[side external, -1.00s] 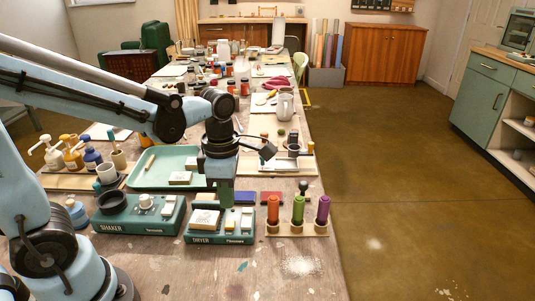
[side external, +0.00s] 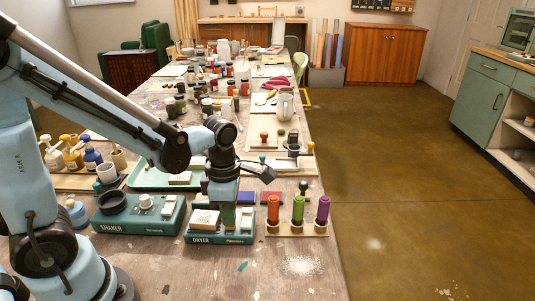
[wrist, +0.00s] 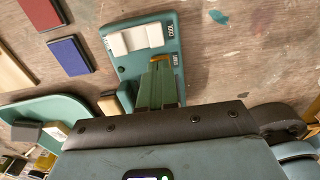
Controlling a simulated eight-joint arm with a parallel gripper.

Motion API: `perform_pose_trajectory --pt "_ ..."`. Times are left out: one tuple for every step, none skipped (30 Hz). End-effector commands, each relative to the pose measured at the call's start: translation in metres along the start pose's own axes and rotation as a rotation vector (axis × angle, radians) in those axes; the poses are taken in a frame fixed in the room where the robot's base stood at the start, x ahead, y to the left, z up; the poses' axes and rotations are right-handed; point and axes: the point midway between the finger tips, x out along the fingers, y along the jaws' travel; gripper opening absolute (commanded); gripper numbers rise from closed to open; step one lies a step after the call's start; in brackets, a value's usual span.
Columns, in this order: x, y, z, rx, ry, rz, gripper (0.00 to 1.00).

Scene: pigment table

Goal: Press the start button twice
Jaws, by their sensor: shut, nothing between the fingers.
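The green dryer unit (side external: 220,239) sits on the table near its front edge, with a pale block on its left part. In the wrist view the dryer's panel (wrist: 116,70) shows two white switches and small lettering. An amber button (wrist: 155,58) shows just beyond my fingertips, mostly hidden by them; a small label beside it is too small to read surely. My gripper (wrist: 160,68) is shut and empty, its green fingers pointing down over the panel at this button. In the side view my gripper (side external: 228,226) is low at the dryer. Whether the tips touch the button cannot be told.
The green shaker unit (side external: 140,213) stands to the left of the dryer. A wooden rack (side external: 297,230) with red, green and purple holders stands close on the right. Red and blue pads (wrist: 70,54) lie behind the dryer. Bare tabletop (side external: 215,275) lies in front.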

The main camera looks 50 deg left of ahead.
Motion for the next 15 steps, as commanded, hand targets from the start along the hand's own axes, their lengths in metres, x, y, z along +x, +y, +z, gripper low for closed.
perform_pose_trajectory --pt "0.003 0.0 0.0 0.0 0.0 0.0 0.0" --pt "0.006 0.0 0.0 0.0 0.0 0.0 0.0" --pt "0.009 0.0 0.0 0.0 0.0 0.0 0.0" --pt "0.011 0.0 0.0 0.0 0.0 0.0 0.0" --pt "0.013 0.0 0.0 0.0 0.0 0.0 0.0" --pt "0.016 0.0 0.0 0.0 0.0 0.001 0.0" --pt "0.017 0.0 0.0 0.0 -0.001 0.001 0.0" --pt "0.018 0.0 0.0 0.0 -0.002 0.002 0.0" --pt "0.019 0.0 0.001 0.0 -0.002 0.002 0.0" --pt "0.019 0.0 0.001 0.0 -0.003 0.003 0.0" --pt "0.019 0.001 0.001 0.0 -0.003 0.004 0.0" --pt "0.019 0.001 0.001 0.0 -0.004 0.004 0.0" --pt "0.019 0.001 0.001 0.0 -0.004 0.004 0.0" --pt "0.019 0.001 0.001 0.0 -0.003 0.004 0.0" --pt "0.019 0.001 0.001 0.0 -0.003 0.004 0.0"
